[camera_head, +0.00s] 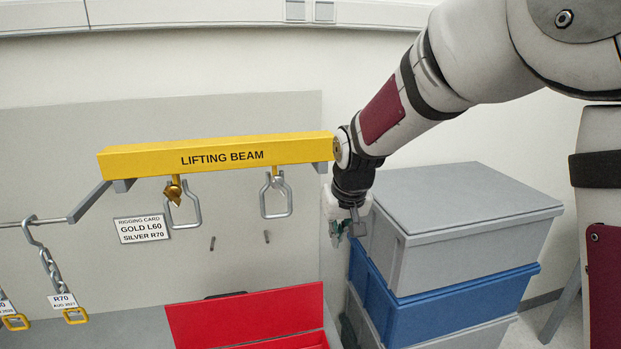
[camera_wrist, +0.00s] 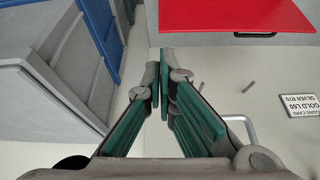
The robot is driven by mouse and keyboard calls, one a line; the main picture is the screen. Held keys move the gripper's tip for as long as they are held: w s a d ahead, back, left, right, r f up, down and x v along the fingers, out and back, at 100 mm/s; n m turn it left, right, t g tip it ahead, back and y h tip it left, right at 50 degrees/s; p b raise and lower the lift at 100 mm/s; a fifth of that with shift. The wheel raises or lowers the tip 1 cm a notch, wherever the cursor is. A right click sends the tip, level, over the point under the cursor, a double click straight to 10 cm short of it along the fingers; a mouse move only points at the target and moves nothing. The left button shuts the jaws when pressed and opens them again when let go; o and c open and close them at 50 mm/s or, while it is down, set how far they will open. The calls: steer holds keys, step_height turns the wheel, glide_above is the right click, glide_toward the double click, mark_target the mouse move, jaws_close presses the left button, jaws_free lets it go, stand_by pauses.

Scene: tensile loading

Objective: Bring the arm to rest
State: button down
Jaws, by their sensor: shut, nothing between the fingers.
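My gripper (camera_head: 340,238) hangs at the end of my arm, pointing down, just right of the yellow lifting beam (camera_head: 215,156) and in front of the stacked bins. In the wrist view my gripper (camera_wrist: 163,75) shows its green-padded fingers with their tips together and nothing between them. My arm comes in from the upper right, and its wrist covers the beam's right end.
Stacked grey and blue bins (camera_head: 440,292) stand right of my gripper. A red box (camera_head: 245,318) sits below the beam. A rigging card (camera_head: 143,228) is on the wall panel. Chains with tags (camera_head: 62,300) hang at the left.

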steer(key=s+d+r+m+b, duration=0.1)
steer(key=s+d+r+b, duration=0.2)
steer(key=s+d+r, duration=0.6)
steer(key=s+d+f+b, duration=0.1)
steer(key=s+d+f, duration=0.1)
steer(key=s, duration=0.5)
steer(key=s+d+f+m+t+h+b, duration=0.1)
steer(key=s+d+f, duration=0.1)
steer(key=s, duration=0.6)
